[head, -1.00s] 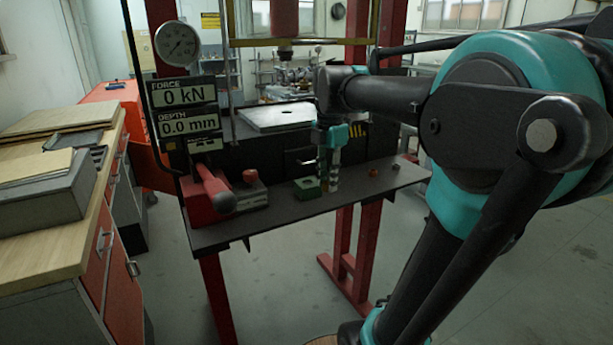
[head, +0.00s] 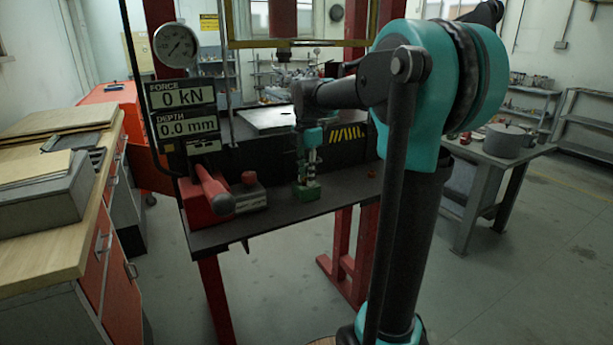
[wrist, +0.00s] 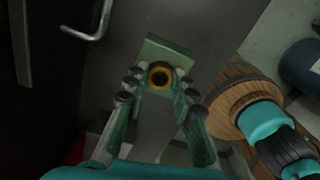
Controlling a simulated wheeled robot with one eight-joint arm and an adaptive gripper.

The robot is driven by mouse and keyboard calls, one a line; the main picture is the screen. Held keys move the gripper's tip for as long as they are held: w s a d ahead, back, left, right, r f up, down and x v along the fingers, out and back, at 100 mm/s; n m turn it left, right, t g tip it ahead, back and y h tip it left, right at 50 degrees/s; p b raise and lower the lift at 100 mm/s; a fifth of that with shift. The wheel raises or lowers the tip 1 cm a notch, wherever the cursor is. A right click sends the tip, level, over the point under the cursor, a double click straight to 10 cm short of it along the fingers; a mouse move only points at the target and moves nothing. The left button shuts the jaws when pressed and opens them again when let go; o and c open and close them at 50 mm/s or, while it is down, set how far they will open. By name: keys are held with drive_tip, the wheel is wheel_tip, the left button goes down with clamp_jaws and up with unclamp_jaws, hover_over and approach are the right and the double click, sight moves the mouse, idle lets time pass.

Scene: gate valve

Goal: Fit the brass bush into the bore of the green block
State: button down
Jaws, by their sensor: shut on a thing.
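The green block (head: 306,192) sits on the dark shelf of the press. In the wrist view its green top (wrist: 165,48) shows behind and around the fingertips. The brass bush (wrist: 160,72) shows end-on as a yellow ring with a dark centre between the fingers. My gripper (head: 308,176) points down directly over the block, shut on the bush; the fingers also show in the wrist view (wrist: 158,88). The block's bore is hidden under the bush. I cannot tell whether the bush is above the bore or partly in it.
A red-handled unit (head: 222,198) stands left of the block on the shelf (head: 270,222). A small red-brown piece (head: 372,174) lies to the right. The press's readouts (head: 184,110) show 0 kN and 0.0 mm. A bent metal handle (wrist: 96,25) shows in the wrist view.

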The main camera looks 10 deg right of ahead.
drive_tip(key=shift+s+f, duration=0.1)
drive_tip(key=shift+f, duration=0.15)
drive_tip(key=shift+s+f, duration=0.2)
drive_tip(key=shift+f, duration=0.1)
drive_tip(key=c, duration=1.4)
unclamp_jaws()
drive_tip(key=shift+w+f, duration=0.1)
drive_tip(key=shift+o, duration=0.6)
drive_tip(key=shift+w+f, duration=0.1)
wheel_tip(320, 180, up, 14)
drive_tip(key=shift+f, duration=0.25)
